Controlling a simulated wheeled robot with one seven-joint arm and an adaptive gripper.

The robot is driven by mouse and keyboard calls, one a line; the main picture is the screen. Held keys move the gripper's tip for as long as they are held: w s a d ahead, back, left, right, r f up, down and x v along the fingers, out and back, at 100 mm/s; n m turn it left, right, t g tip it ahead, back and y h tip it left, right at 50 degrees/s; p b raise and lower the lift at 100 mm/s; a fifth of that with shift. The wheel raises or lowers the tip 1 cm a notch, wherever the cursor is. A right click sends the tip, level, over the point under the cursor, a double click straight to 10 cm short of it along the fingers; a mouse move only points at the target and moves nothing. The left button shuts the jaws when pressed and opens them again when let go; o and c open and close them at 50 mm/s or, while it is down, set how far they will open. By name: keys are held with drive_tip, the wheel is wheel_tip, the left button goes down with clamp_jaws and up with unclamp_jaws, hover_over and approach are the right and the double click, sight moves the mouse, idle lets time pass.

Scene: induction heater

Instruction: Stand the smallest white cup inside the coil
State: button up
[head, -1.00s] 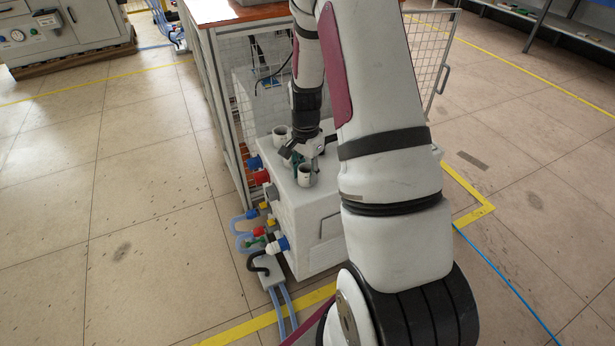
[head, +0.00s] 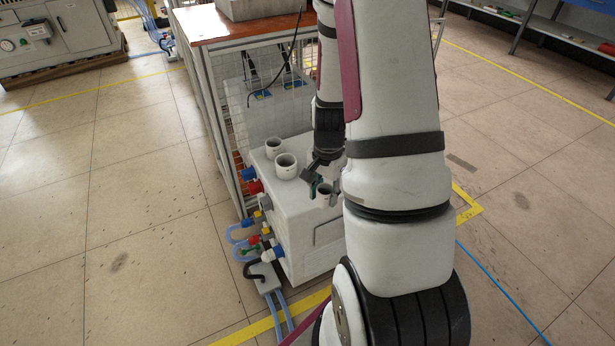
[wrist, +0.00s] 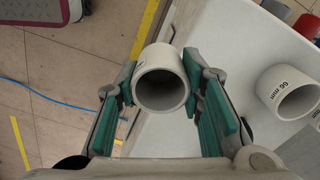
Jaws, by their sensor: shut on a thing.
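My gripper (head: 321,187) is at the front right of the white cabinet top in the head view. It is shut on a white cup (head: 324,197), which looks narrower than the two other cups. In the wrist view the held cup (wrist: 163,80) sits between the teal finger pads, its round opening facing the camera. Two other white cups, one in the middle (head: 286,166) and one farther back (head: 273,148), stand on the cabinet, left of my gripper. The middle cup's marking is partly readable in the wrist view (wrist: 290,92). I cannot make out the coil.
The white cabinet (head: 290,225) has coloured plugs and hoses on its left side. A wire-mesh frame with a wooden top (head: 235,25) stands behind it. My arm covers the cabinet's right part. Open tiled floor lies to the left.

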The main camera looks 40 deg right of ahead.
drive_tip(key=s+r+p, duration=0.5)
drive_tip(key=r, duration=0.1)
drive_tip(key=shift+s+r+p, duration=0.3)
drive_tip(key=shift+s, duration=0.05)
idle(0.5)
idle(0.8)
